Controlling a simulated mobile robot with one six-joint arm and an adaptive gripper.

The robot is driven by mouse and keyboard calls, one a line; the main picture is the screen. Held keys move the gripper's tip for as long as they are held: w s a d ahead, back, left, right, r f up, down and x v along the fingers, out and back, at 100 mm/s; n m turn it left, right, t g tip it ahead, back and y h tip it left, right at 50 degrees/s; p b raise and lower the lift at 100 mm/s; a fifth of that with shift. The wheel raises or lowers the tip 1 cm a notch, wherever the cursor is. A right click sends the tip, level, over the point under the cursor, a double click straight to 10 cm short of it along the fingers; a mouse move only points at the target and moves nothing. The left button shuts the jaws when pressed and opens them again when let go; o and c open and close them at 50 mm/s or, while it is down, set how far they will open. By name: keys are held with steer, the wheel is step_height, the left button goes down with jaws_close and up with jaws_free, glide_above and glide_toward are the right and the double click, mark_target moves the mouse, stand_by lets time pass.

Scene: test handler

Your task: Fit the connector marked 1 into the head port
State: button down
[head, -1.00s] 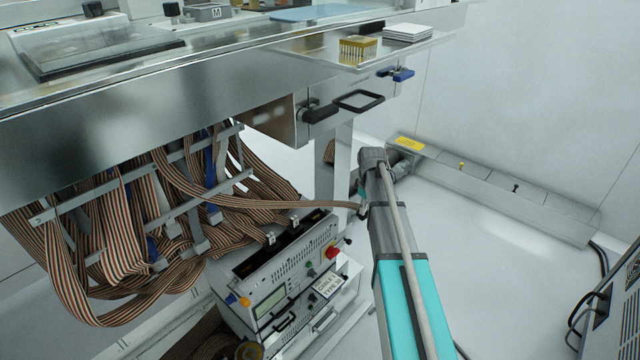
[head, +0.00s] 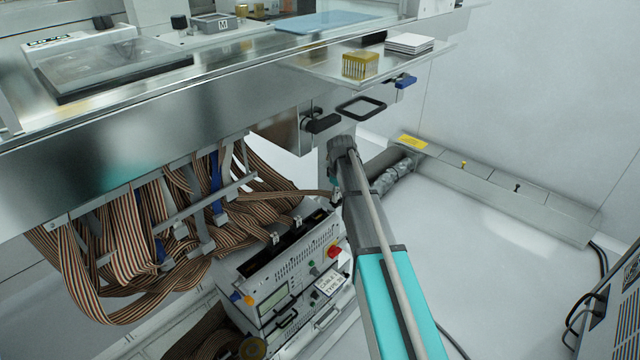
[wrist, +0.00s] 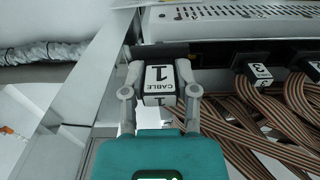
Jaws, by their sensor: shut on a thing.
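My gripper (wrist: 160,92) is shut on the connector marked 1 (wrist: 160,76), a white and black block labelled "CABLE 1", with one finger on each side. In the head view my gripper (head: 335,188) is small and partly hidden by my arm, above the right end of the test unit (head: 290,285). A striped ribbon cable (head: 295,192) runs from it to the left. In the wrist view the connector faces a dark port strip (wrist: 208,60) below a white perforated panel. I cannot tell whether it touches a port. A connector marked 3 (wrist: 258,74) sits in the strip to the right.
Striped ribbon cables (wrist: 250,125) spread below and right of my gripper. The steel bench (head: 120,130) overhangs from above, with a black handle (head: 322,124) near my arm. A bundle of ribbon cables (head: 130,250) hangs at left. The floor (head: 480,260) at right is clear.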

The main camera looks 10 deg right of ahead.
steer(key=w+a+r+p, duration=0.1)
steer(key=w+a+r, duration=0.1)
steer(key=a, duration=0.4)
steer(key=shift+a, duration=0.2)
steer(key=shift+f, duration=0.1)
steer(key=shift+f+b, duration=2.7)
steer(key=shift+f, duration=0.1)
steer(key=shift+f+b, duration=1.25)
steer(key=shift+c, duration=1.5)
jaws_free()
steer(key=shift+r, duration=0.2)
